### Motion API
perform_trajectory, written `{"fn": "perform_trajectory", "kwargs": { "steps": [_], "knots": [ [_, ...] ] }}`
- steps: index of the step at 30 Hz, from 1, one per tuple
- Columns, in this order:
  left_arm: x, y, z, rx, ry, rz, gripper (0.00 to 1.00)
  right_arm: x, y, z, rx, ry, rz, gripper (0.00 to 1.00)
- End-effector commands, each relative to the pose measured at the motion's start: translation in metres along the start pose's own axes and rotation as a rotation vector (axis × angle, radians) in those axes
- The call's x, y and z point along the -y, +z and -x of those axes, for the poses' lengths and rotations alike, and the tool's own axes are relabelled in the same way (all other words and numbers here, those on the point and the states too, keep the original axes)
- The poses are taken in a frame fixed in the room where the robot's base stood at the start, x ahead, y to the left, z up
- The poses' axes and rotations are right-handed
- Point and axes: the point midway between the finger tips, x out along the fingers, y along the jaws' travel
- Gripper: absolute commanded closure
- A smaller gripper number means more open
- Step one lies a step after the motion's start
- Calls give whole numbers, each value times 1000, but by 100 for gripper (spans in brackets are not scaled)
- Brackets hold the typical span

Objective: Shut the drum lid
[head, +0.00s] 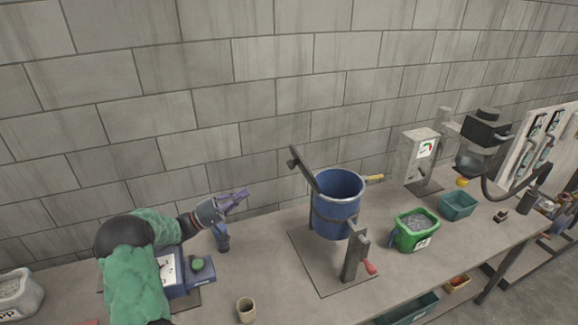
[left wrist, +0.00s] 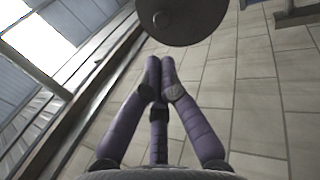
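The blue drum (head: 337,208) stands upright on a dark square plate on the bench, its top open. Its dark lid (head: 304,168) stands raised and tilted at the left side of the rim, seen almost edge-on. A dark round disc (left wrist: 185,14), which looks like the lid, shows at the top of the left wrist view. My left gripper (head: 236,212) is left of the lid, apart from it. Its two purple fingers (left wrist: 160,75) point forward close together, while the third hangs apart below, with nothing held. My right gripper is not in view.
A grey post with a red handle (head: 370,267) stands before the drum, and a yellow handle (head: 374,178) sticks out behind it. A green bin (head: 416,230) is to the right. A blue device (head: 199,277) and beige cup (head: 246,309) are at the left.

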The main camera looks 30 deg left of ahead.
Motion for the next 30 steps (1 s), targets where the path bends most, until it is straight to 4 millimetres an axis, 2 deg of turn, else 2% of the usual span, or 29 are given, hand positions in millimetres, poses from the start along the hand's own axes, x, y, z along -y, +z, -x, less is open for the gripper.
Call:
{"fn": "perform_trajectory", "kwargs": {
  "steps": [3, 8, 21, 30],
  "knots": [
    [-8, -9, 5, -33, 18, -16, 100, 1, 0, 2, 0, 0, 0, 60],
    [-8, -9, -11, -31, 18, -15, 100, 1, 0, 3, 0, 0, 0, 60],
    [-10, -10, -92, -28, 19, -14, 100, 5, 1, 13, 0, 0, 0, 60],
    [-10, -12, -128, -29, 18, -14, 100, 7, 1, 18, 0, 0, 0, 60]
  ]
}}
